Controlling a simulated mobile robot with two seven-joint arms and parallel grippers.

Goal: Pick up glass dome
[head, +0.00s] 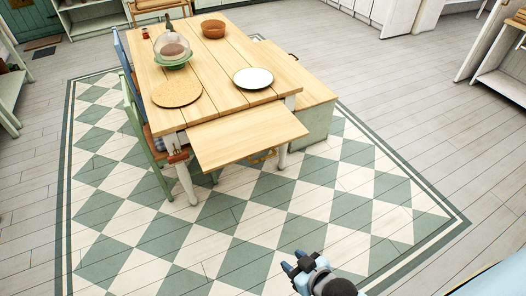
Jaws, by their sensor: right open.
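The glass dome (172,41) is a clear, rounded cover near the back left of the wooden table (209,71). It stands over something brown, with a green rim or dish (174,64) at its base. Whether the dome and the green part are one piece, I cannot tell. My right gripper (289,261) is at the bottom of the head view, low over the checkered floor. It is open, with nothing seen in it, and far from the table and the dome. My left gripper is not in view.
A round cork board (177,93), a white plate (253,78) and a brown bowl (213,29) are on the table. A bottle (169,24) stands behind the dome. A lower wooden leaf (246,136) juts toward me. A green chair (147,150) and a bench (305,95) flank the table. The checkered floor in front is clear.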

